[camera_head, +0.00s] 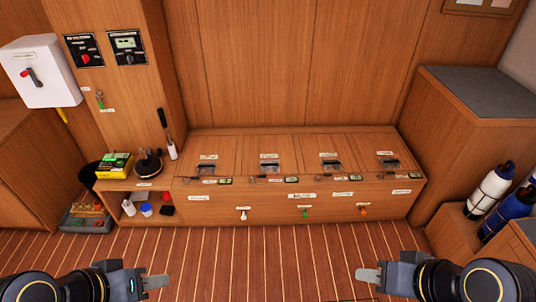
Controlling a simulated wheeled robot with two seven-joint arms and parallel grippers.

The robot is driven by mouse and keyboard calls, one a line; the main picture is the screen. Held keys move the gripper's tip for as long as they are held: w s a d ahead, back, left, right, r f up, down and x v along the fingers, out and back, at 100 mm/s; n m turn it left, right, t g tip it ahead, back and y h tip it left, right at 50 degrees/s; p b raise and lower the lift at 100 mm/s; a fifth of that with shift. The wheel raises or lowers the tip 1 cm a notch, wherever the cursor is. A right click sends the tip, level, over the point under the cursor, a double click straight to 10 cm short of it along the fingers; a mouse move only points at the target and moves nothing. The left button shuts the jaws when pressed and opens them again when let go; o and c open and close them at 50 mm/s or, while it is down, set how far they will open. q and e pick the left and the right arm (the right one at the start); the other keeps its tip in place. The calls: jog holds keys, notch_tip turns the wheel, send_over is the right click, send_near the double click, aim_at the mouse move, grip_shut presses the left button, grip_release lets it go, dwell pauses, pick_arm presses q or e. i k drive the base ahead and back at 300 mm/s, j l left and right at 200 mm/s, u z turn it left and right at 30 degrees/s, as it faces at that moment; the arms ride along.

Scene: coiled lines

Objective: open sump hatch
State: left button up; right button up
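A low wooden bench against the back wall has several hatch lids in a row on its top. Each lid has a dark recessed handle and a small white label: the far-left lid (210,150), the second lid (268,145), the third lid (328,144) and the far-right lid (385,143). All lids lie flat and closed. The label text is too small to read, so I cannot tell which is the sump hatch. My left gripper (158,282) and my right gripper (366,275) are low in front of the bench, apart from it and holding nothing visible. Their finger gap cannot be made out.
The bench front (330,207) carries white, green and orange valve handles. A side shelf (135,186) at left holds a yellow box (115,165) and a dark round item. Bottles (491,190) stand in a rack at right. The striped floor (260,255) between my grippers is clear.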

aim_at(274, 154)
jog(key=i+u, duration=0.15)
jog(key=i, duration=0.6)
jog(key=i+l+u, duration=0.15)
jog(key=i, duration=0.55)
jog(key=i+l+u, duration=0.2)
jog(key=i, duration=0.5)
jog(key=i+j, duration=0.05)
jog(key=j, duration=0.05)
